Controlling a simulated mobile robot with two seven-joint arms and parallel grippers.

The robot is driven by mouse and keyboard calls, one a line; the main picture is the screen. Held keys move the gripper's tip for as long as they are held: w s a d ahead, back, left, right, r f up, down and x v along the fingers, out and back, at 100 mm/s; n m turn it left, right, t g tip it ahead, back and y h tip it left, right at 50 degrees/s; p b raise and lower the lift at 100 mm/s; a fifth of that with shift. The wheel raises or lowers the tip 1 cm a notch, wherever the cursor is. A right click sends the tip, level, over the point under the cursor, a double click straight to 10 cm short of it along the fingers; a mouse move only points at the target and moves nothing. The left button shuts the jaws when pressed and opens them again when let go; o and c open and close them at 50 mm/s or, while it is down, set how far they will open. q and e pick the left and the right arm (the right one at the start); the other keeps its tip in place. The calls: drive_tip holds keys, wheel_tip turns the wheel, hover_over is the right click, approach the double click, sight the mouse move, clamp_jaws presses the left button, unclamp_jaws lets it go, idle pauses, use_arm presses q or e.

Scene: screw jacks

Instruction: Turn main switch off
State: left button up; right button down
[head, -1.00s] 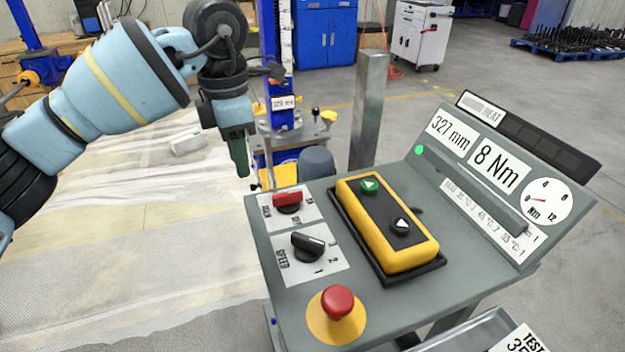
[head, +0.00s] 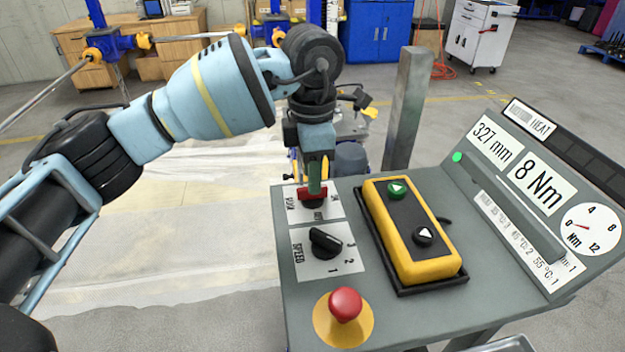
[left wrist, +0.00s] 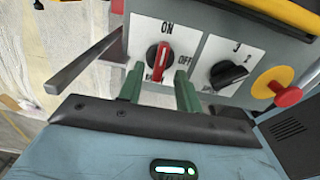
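The main switch is a red rotary knob (head: 312,196) on a white plate at the panel's far left corner. It also shows in the left wrist view (left wrist: 158,62), with its bar lined up toward ON and the OFF label to the right. My left gripper (head: 315,183) points down at the knob and hides part of it. In the left wrist view its two green fingers (left wrist: 159,78) stand apart, one on each side of the knob, with visible gaps. I cannot tell how deep they reach. My right gripper is not in view.
The black speed knob (head: 325,241) sits nearer me on the panel (head: 380,315). A red mushroom button (head: 345,304) is at the front. A yellow button box (head: 415,235) lies to the right, before the tilted display (head: 525,190). A metal post (head: 407,108) stands behind.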

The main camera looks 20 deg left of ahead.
use_arm(q)
drive_tip(key=shift+f, duration=1.3)
drive_tip(key=shift+c, duration=0.4)
clamp_jaws()
